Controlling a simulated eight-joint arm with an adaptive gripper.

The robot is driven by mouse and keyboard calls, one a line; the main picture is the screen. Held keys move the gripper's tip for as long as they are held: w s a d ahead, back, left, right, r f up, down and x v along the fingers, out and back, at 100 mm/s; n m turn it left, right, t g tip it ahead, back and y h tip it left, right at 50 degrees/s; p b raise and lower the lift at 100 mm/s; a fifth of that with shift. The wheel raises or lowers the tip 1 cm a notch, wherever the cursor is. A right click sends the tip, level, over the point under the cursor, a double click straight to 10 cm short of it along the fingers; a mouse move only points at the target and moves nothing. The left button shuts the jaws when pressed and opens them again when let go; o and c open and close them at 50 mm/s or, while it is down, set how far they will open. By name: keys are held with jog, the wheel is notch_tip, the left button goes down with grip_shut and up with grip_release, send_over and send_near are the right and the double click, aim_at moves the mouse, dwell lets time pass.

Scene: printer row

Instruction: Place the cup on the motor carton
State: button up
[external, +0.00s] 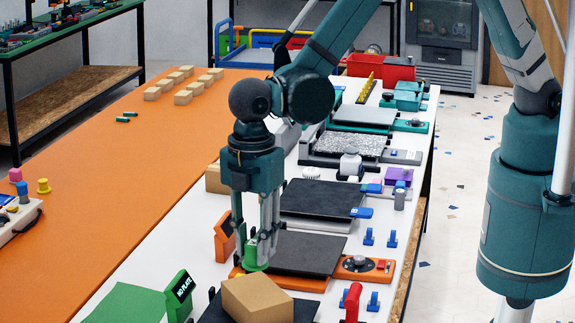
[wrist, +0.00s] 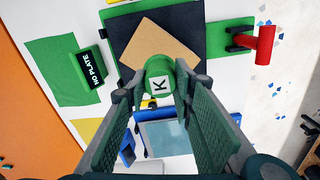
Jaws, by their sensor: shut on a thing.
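The green cup (external: 254,256) is between the fingertips of my gripper (external: 262,240) in the external view. In the wrist view the green cup (wrist: 160,68) carries a white label with a K, and my gripper (wrist: 158,88) is shut on it. The motor carton (external: 257,298) is a plain brown box at the bottom of the external view, on a dark printer bed. In the wrist view the carton (wrist: 155,46) lies just beyond the cup, which overlaps its near edge in the picture. I cannot tell the cup's height above the bed.
A green "NO PLATE" sign (external: 179,293) stands left of the carton on the white bench, beside a green sheet (external: 125,303). A red part (external: 352,301) stands to the right. Several dark printer beds run behind. The orange strip (external: 130,160) has free room.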

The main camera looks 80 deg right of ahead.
aim_at(254, 244)
jog(key=shift+f, duration=0.9)
jog(key=shift+f, duration=0.15)
jog(key=shift+f+p, duration=0.35)
jog(key=shift+f, duration=1.6)
jog(key=shift+f, duration=0.2)
jog(key=o, duration=0.8)
jog(key=shift+r, duration=0.2)
jog(key=shift+r+b, duration=0.55)
jog(key=shift+r, duration=5.45)
